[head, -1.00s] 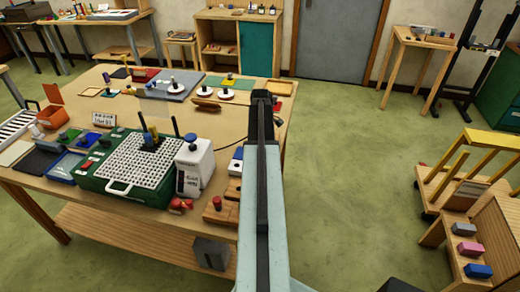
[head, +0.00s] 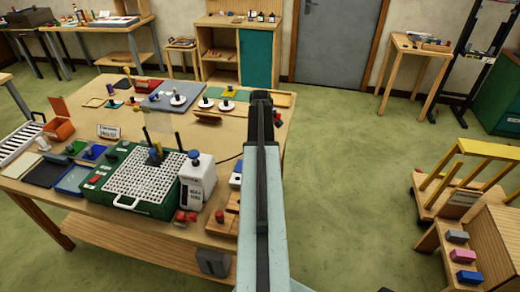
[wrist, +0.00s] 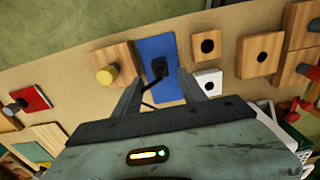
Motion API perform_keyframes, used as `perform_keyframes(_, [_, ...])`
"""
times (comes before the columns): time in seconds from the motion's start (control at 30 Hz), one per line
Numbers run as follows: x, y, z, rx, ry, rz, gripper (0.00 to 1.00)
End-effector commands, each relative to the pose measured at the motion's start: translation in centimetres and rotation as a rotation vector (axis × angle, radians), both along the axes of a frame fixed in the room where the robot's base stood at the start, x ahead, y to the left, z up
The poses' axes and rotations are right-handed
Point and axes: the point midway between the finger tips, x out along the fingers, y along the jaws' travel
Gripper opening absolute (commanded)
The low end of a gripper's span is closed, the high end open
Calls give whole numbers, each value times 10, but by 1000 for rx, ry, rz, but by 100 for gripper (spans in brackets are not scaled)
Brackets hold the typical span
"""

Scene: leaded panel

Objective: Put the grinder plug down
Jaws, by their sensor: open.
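In the wrist view, the black grinder plug (wrist: 158,68) rests on a blue mat (wrist: 165,48), with its dark cord running down from it. My gripper (wrist: 160,77) is open, with one finger on each side of the plug. Gaps show between the plug and both fingers. In the head view my arm hides the plug and the fingers. The green grinder (head: 112,205) with a white grid top stands on the workbench, beside a white box (head: 197,185). A dark cord runs from near that box toward my arm.
In the wrist view, a wooden block with a yellow knob (wrist: 107,74) is left of the mat. The floor (head: 350,200) right of the bench is clear up to a wooden cart (head: 470,225).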

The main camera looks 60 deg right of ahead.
Motion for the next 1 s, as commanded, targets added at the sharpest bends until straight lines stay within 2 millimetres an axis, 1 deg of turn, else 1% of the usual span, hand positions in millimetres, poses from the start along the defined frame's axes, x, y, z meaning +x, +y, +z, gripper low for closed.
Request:
perform_keyframes(0.03, [0,0,24,0,0,0,48])
perform_keyframes(0.1, [0,0,36,0,0,0,48])
perform_keyframes(0.2, [0,0,47,0,0,1,48])
perform_keyframes(0.3, [1,1,49,0,0,2,48])
perform_keyframes(1.0, [1,1,46,0,0,1,48])
